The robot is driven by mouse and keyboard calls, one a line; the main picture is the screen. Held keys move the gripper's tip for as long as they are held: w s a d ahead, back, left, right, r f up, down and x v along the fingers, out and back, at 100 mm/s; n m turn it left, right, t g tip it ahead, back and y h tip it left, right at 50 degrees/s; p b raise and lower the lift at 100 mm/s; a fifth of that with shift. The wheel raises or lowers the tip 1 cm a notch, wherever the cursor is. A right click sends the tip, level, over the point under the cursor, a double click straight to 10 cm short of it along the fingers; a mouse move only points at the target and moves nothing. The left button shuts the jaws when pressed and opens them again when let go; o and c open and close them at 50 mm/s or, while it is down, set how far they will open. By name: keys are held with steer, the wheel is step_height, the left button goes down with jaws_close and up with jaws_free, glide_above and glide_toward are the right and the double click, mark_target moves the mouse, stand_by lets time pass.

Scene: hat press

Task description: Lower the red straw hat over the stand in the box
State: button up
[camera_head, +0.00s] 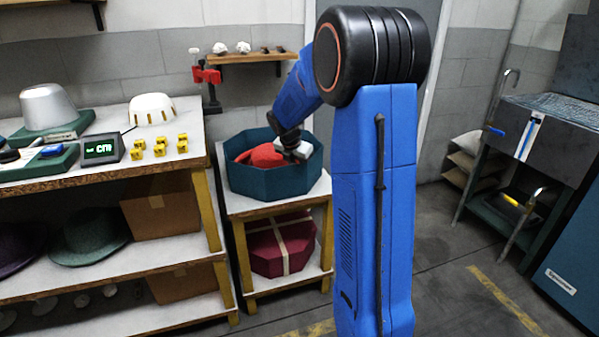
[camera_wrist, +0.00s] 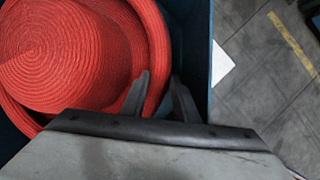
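The red straw hat (camera_head: 262,155) is inside the blue-green octagonal box (camera_head: 268,184), its top near the rim level in the head view. In the wrist view the hat (camera_wrist: 60,50) fills the left side, with its round crown and upturned brim. My gripper (camera_head: 290,146) reaches down into the box at its right side. The stand is hidden under the hat, and so is the box floor.
The box stands on a small white-topped table (camera_head: 318,196). A dark red ribboned box (camera_head: 281,245) is on its lower shelf. At left, a workbench holds yellow blocks (camera_head: 158,148) and a white hat form (camera_head: 152,108). A wall shelf (camera_head: 252,58) hangs behind.

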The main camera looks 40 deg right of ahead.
steer(key=v, duration=1.7)
steer(key=shift+a, duration=0.2)
steer(key=shift+s+r, duration=0.15)
steer(key=shift+s, duration=0.05)
steer(key=s+a+m+t+y, duration=0.1)
steer(key=s+a+m, duration=0.5)
steer(key=s, duration=0.3)
steer(key=s+a+m+t+y, duration=0.1)
steer(key=s+a+m, duration=0.5)
steer(key=s, duration=0.4)
steer(key=s+a+f+m+y, duration=0.1)
steer(key=s+a+f+m, duration=0.2)
steer(key=s, duration=0.4)
steer(key=s+a+f+m, duration=0.4)
steer(key=s+f+m, duration=0.2)
steer(key=s+m, duration=0.1)
steer(key=shift+s+a+t+y, duration=0.35)
steer(key=shift+s+t+y, duration=0.05)
steer(key=shift+s, duration=0.15)
